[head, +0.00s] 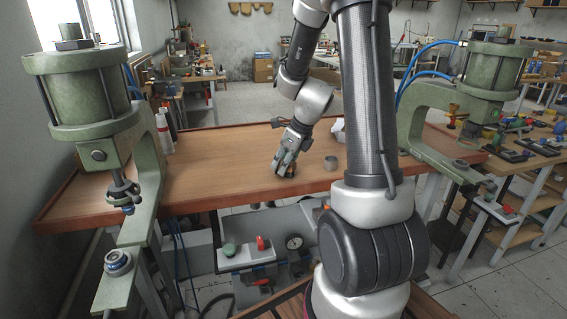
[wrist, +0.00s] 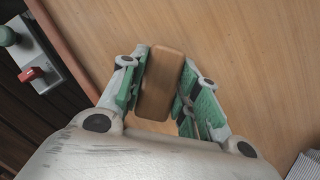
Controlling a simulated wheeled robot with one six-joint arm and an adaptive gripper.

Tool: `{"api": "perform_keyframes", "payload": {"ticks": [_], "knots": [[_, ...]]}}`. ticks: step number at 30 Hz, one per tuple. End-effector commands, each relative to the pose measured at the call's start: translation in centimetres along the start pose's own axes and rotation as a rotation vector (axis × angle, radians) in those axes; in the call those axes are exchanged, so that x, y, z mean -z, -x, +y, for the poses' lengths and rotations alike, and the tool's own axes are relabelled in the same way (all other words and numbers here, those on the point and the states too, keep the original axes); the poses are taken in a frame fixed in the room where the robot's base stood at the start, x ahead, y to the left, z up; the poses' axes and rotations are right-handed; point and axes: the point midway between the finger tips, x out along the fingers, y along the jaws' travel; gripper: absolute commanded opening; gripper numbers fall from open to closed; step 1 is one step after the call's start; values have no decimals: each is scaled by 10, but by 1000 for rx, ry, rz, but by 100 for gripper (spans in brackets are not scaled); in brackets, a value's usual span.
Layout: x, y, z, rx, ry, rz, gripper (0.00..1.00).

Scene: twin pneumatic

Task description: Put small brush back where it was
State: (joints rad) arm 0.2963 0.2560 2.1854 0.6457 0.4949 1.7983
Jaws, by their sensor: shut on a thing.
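The small brush (wrist: 161,84), seen as a brown wooden block with rounded corners, is between the green-padded fingers of my gripper (wrist: 168,82) in the wrist view. My gripper is shut on it. Its bristles are hidden. In the head view my gripper (head: 286,160) points down, low over the wooden tabletop (head: 225,165) near its front edge. Only a small dark brown bit of the brush shows there. I cannot tell whether the brush touches the table.
Green pneumatic presses stand at left (head: 85,95) and right (head: 480,85). White bottles (head: 164,132) stand at the table's left. A button box (head: 245,255) sits below the front edge. The table's middle left is clear.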

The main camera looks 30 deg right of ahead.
Motion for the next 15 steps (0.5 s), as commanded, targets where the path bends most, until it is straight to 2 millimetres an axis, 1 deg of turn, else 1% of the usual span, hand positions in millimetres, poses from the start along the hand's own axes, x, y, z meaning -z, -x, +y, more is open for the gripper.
{"api": "perform_keyframes", "payload": {"ticks": [7, 8, 9, 11, 12, 15], "knots": [[1, -2, 0, 0, 0, 0, 9], [1, -2, 0, 0, 1, 0, 33], [1, -2, 0, 0, 1, 0, 41], [1, -2, 0, 0, 1, 0, 52], [1, -2, 0, 0, 1, 0, 53], [1, -2, 0, 0, 1, 0, 53]]}}
